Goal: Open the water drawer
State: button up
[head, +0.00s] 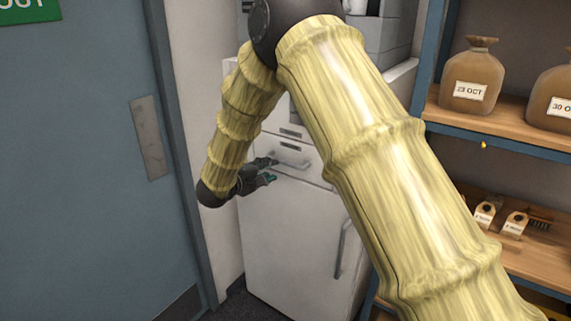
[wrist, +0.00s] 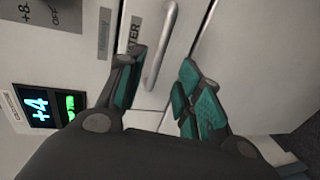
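The water drawer (head: 298,151) is a white front in the upper part of a white cabinet and looks shut. Its pale bar handle (wrist: 162,45) lies between my fingertips in the wrist view, where a partly hidden label (wrist: 135,32) ending in "TER" is beside it. In the head view the handle (head: 293,162) is just right of my gripper (head: 270,170). My gripper also shows in the wrist view (wrist: 161,64), with its teal-padded fingers apart on either side of the handle. I see no finger touching it, and the exact depth gap is unclear.
A lower door with an upright handle (head: 342,248) is below the drawer. A lit display (wrist: 45,105) reads "+4". A blue door (head: 80,170) stands at left. Wooden shelves (head: 510,130) with brown bags (head: 472,75) stand at right. My arm hides part of the cabinet.

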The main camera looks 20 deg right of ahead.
aim_at(284, 163)
jog(key=p+x, duration=0.3)
jog(key=x, duration=0.7)
jog(key=shift+w+d, duration=0.15)
jog(key=shift+d, duration=0.1)
jog(key=shift+f, duration=0.1)
grip_shut()
